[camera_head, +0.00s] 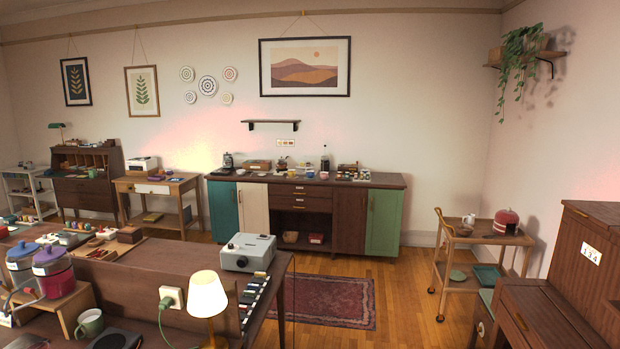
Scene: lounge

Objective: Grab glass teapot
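I cannot pick out a glass teapot with certainty. On the far sideboard (380,181), a small dark pot-like item (227,162) stands at the left end. A dark bottle-like vessel (325,162) stands right of its middle. On the wooden trolley (486,237) at the right, a small pale jug or pot (469,219) stands near a rounded red item (506,221). These are too small to tell if any is glass. Neither of my grippers is in view.
A brown desk (150,283) fills the near left, with a grey projector (248,252), a lit lamp (207,299) and a green mug (89,323). A dark wooden cabinet (590,270) stands near right. Free wooden floor (405,290) and a red rug (325,300) lie between them.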

